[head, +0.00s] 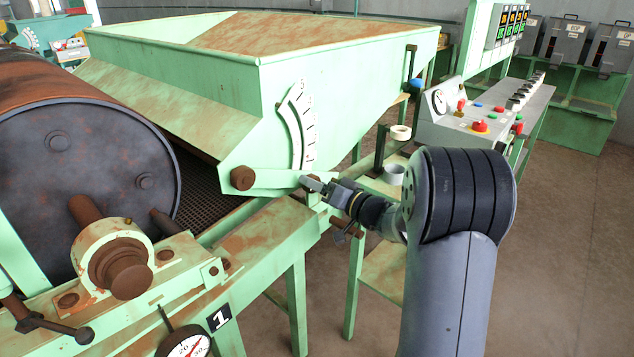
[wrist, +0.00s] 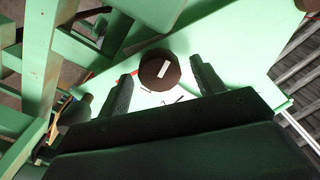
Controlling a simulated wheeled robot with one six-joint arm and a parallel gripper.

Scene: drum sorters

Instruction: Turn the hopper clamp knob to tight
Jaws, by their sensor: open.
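The hopper clamp knob (wrist: 160,69) is a dark brown round knob with a white bar on its face. In the wrist view it sits on a pale green plate, between the fingertips of my gripper (wrist: 161,74). A red mark and short black marks show on the plate around it. My gripper is open, with a finger on each side of the knob; I cannot tell whether either touches it. In the head view my gripper (head: 314,186) is at the right end of the hopper's green arm, below the white scale (head: 298,125); the knob cannot be made out there.
The green hopper (head: 200,90) stands behind the arm. A rusty drum (head: 70,160) is at left, with a dial gauge (head: 187,345) in front. A rusty T-handle (head: 345,228) is just below my gripper. A control panel (head: 475,120) stands at right. Open floor lies at far right.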

